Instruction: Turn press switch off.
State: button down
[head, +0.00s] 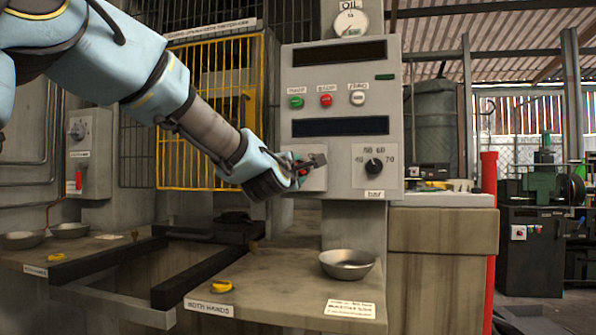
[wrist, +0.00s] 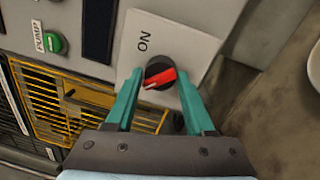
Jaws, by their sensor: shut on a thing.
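The press switch (wrist: 161,74) is a round black knob with a red handle on a light grey plate (wrist: 190,40) marked ON. The handle lies slanted, and its white-marked end is at the lower left in the wrist view, away from the ON label. My gripper (wrist: 160,80) has one teal finger on each side of the knob and is shut on it. In the head view my gripper (head: 304,166) is at the lower left of the grey control panel (head: 338,220), and the switch is mostly hidden behind it.
A pressure dial (head: 374,166) sits right of the switch. Green, red and white buttons (head: 326,100) are above. A metal bowl (head: 347,264) stands on the table (head: 270,300) below. A yellow cage (head: 190,160) is behind my arm. A red post (head: 488,230) stands at right.

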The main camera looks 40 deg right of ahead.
jog(key=shift+c, duration=1.4)
grip_release()
jog(key=b+v, duration=0.2)
jog(key=v, duration=0.8)
jog(key=shift+s+a, duration=0.2)
jog(key=shift+a, duration=0.1)
jog(key=shift+f, duration=0.15)
